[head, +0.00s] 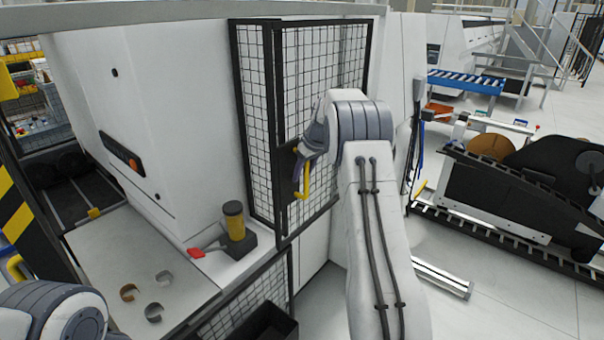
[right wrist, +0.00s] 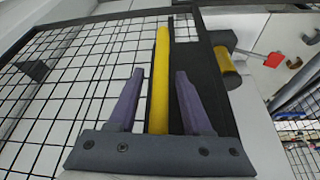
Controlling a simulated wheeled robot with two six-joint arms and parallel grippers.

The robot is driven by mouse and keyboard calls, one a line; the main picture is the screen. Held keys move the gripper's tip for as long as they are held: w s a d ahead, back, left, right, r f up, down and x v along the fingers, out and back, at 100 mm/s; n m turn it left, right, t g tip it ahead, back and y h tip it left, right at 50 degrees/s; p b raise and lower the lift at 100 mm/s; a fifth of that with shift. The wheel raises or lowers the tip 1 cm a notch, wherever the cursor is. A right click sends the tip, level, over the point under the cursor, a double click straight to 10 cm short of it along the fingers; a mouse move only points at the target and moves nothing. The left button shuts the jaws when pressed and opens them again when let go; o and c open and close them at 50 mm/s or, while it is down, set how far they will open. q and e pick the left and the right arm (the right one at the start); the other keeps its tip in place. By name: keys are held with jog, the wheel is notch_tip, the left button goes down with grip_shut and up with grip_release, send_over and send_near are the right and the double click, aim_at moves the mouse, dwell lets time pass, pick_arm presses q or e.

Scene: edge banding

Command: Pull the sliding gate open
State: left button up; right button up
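The sliding gate (head: 322,75) is a black-framed wire mesh panel on the side of the white machine. Its yellow handle (head: 306,180) is an upright bar on the gate's frame. In the right wrist view the yellow handle (right wrist: 160,80) runs between the two purple fingers of my right gripper (right wrist: 158,95). The fingers are spread, with a gap on each side of the bar. In the head view my right gripper (head: 301,168) is at the handle, partly hidden by my own wrist. My left arm shows at the bottom left; its gripper is out of view.
A grey worktop (head: 130,255) with several small curved pieces lies left of the gate. A dark bin (head: 268,325) is below.

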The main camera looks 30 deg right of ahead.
jog(key=shift+s+d+r+b, duration=0.15)
jog(key=shift+s+r+b, duration=0.2)
jog(key=shift+r, duration=0.1)
jog(key=b+v, duration=0.2)
jog(key=v, duration=0.7)
jog(key=shift+r+b, duration=0.25)
jog(key=shift+b, duration=0.05)
